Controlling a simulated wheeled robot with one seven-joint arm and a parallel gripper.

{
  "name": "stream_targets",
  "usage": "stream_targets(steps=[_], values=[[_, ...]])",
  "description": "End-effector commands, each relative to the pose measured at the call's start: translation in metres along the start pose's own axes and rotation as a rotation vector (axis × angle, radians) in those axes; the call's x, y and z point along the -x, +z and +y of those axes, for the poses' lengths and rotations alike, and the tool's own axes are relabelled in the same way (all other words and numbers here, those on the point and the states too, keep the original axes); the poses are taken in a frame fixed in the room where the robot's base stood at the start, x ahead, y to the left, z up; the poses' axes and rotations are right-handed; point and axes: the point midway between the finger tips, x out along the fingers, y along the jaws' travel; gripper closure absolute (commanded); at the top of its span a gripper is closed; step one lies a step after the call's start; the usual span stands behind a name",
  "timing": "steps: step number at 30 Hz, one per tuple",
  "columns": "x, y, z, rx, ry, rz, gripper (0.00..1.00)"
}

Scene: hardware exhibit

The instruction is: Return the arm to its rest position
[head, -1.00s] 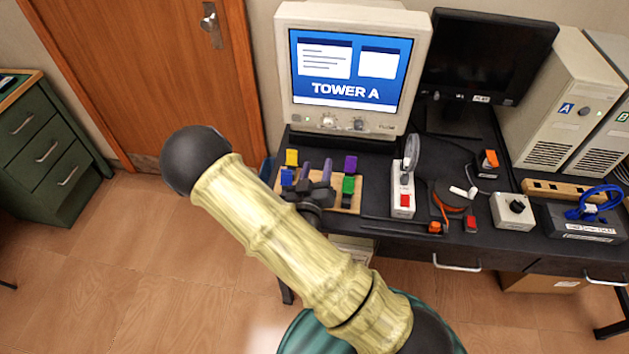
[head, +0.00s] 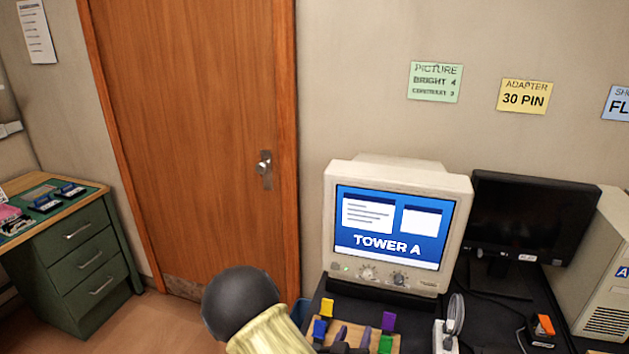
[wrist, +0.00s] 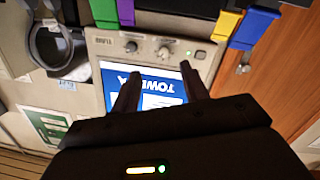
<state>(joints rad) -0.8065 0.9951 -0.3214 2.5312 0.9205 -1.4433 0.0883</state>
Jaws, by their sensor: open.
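My gripper (wrist: 160,86) is open and empty in the wrist view, its two dark fingers apart with the beige monitor behind them. In the head view only the tips of my gripper (head: 354,337) show at the bottom edge, in front of the coloured blocks. My arm, with a black joint and a pale ribbed link, enters at the bottom left of centre. The monitor (head: 455,240) shows a blue "TOWER A" screen; it appears upside down in the wrist view.
The black desk (head: 510,300) holds a dark flat monitor (head: 530,220), a beige tower (head: 605,270), and yellow (head: 327,308), blue, purple (head: 389,321) and green blocks. A wooden door (head: 190,130) and a green drawer cabinet (head: 85,255) stand left. Floor between them is open.

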Motion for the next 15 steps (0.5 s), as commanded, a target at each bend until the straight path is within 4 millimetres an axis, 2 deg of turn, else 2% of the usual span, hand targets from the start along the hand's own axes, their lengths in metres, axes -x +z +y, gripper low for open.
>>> stream_targets(steps=[3,7,11,15], values=[[-0.008,0.003,0.008,-0.087,-0.022,-0.173,0.55],[-0.009,0.007,0.01,-0.171,-0.08,-0.367,0.55],[-0.002,0.002,0.012,-0.232,-0.156,-0.534,0.55],[0.011,-0.011,0.018,-0.269,-0.249,-0.686,0.55]])
